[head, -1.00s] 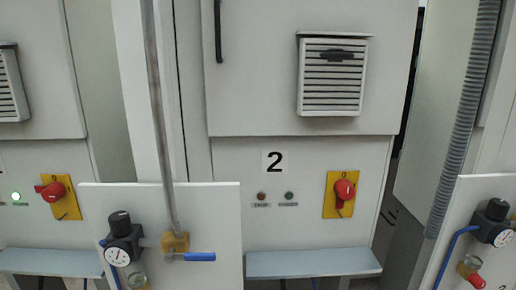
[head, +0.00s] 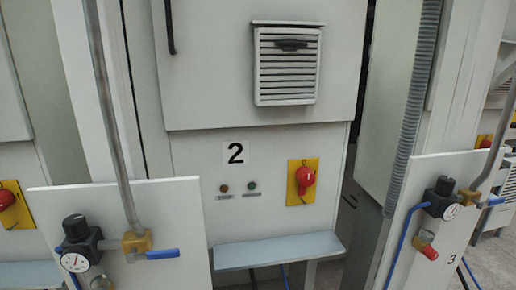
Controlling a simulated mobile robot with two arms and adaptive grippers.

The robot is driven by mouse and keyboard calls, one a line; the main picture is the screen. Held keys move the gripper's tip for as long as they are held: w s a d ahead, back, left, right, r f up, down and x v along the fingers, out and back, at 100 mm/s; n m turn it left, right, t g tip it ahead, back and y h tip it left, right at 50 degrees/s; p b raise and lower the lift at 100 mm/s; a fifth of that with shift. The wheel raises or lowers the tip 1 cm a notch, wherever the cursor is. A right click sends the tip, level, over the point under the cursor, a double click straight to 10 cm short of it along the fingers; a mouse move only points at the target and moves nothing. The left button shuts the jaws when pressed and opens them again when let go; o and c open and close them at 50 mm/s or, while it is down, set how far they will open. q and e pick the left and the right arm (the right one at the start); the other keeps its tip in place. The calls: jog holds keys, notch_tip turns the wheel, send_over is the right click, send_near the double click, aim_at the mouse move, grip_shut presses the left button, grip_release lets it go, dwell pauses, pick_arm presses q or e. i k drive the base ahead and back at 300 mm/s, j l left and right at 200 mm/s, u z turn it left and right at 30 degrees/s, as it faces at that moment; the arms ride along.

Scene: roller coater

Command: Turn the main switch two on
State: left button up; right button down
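The knob's exact angle is hard to tell at this size. Two small indicator lamps sit left of it, one reddish-brown (head: 224,188) and one green (head: 252,185); neither looks clearly lit. Neither of my grippers is in view, and nothing touches the switch.
A panel with a gauge (head: 75,261) and blue-handled valve (head: 162,254) stands at front left. A similar panel (head: 440,240) stands at right, beside a grey corrugated hose (head: 412,110). A light-blue ledge (head: 275,250) juts out below the switch. Another red switch (head: 7,198) shows at far left.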

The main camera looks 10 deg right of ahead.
aim_at(304, 175)
jog(key=k+l+z, duration=0.15)
jog(key=l, duration=0.3)
jog(key=l+z, duration=0.15)
jog(key=l, duration=0.3)
jog(key=k+l+z, duration=0.15)
jog(key=l, duration=0.3)
